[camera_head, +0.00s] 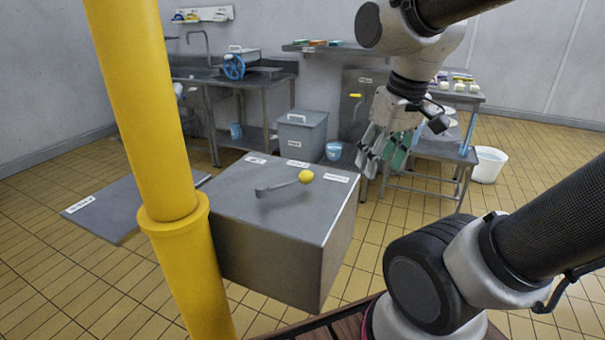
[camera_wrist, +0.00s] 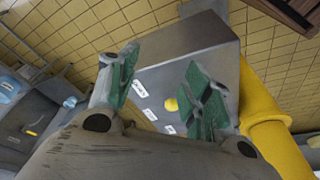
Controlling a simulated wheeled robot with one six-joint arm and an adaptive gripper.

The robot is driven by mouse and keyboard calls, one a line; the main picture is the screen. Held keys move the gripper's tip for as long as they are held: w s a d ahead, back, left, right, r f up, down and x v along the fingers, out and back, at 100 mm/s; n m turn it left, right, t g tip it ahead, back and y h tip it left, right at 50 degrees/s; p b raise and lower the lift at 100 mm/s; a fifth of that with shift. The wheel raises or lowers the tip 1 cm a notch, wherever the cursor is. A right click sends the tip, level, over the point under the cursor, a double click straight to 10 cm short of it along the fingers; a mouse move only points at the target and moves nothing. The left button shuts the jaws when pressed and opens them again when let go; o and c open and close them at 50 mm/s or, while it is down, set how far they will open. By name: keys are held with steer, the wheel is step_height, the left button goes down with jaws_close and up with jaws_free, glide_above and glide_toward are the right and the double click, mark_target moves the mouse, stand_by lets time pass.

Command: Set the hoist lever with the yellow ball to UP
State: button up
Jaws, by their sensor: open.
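The hoist lever is a grey arm (camera_head: 275,187) with a yellow ball (camera_head: 306,176) at its end, on top of a grey metal box (camera_head: 258,215). In the head view it leans right, with the ball near the white labels along the box's far edge. I cannot read the labels. My gripper (camera_head: 373,155) is open and empty, above and beyond the box's right side, apart from the lever. In the wrist view the ball (camera_wrist: 171,105) shows between my green-padded fingers (camera_wrist: 160,90), some way off; the rest of the lever is hard to see.
A thick yellow post (camera_head: 160,150) stands close at the box's left front. A flat grey plate (camera_head: 115,207) lies to the left. Behind are a bin (camera_head: 302,135), a sink bench (camera_head: 215,75) and a low table (camera_head: 435,150). A white bucket (camera_head: 488,164) stands right.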

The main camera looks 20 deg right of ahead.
steer(key=w+a+f+g, duration=0.1)
steer(key=w+a, duration=0.2)
steer(key=w, duration=0.2)
steer(key=m+g, duration=0.1)
steer(key=m, duration=1.3)
glide_above(306, 172)
steer(key=shift+f, duration=0.65)
steer(key=shift+m, duration=1.4)
steer(key=shift+f, duration=0.25)
step_height(306, 172, down, 7)
steer(key=shift+w+f, duration=0.1)
steer(key=shift+f, duration=0.05)
steer(key=shift+c, duration=0.3)
